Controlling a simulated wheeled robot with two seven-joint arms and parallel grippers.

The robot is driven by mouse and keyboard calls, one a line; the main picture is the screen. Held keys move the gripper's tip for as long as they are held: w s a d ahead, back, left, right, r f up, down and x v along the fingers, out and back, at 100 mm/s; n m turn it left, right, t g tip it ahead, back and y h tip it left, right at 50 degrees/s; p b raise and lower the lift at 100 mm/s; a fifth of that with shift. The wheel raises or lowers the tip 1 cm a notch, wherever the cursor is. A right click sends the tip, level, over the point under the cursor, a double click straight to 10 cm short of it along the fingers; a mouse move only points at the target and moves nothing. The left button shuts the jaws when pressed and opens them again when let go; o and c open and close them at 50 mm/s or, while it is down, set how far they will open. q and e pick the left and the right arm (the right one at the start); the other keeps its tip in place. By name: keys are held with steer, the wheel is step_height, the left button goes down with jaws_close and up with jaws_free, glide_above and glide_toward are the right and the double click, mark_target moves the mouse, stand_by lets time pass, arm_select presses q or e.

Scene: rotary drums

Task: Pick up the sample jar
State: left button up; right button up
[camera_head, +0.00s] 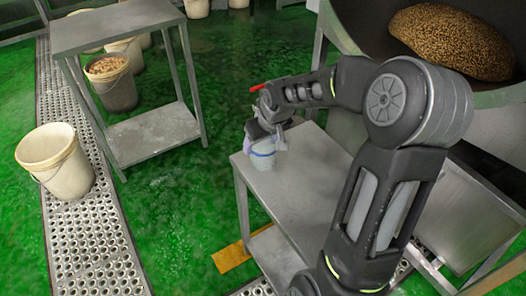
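The sample jar (262,154), pale with a bluish band, is at the far left corner of the small grey metal table (310,172). My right arm reaches over this table from the bottom right. Its gripper (266,136) points down at the jar, with its fingers around the jar's upper part. The gripper hides the jar's top. I cannot tell whether the fingers press on the jar or stand a little apart from it, or whether the jar's base touches the table. My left gripper is not in view.
A large drum holding brown grain (452,40) stands at the top right. A grey two-level table (120,25) is at the upper left. A white bucket (55,160) stands on the perforated floor strip, with several more buckets behind. Green floor lies open between the tables.

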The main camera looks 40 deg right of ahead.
steer(key=c, duration=0.3)
step_height(320, 180, up, 10)
steer(key=shift+r+p, duration=0.1)
steer(key=shift+p, duration=0.4)
stand_by(0.5)
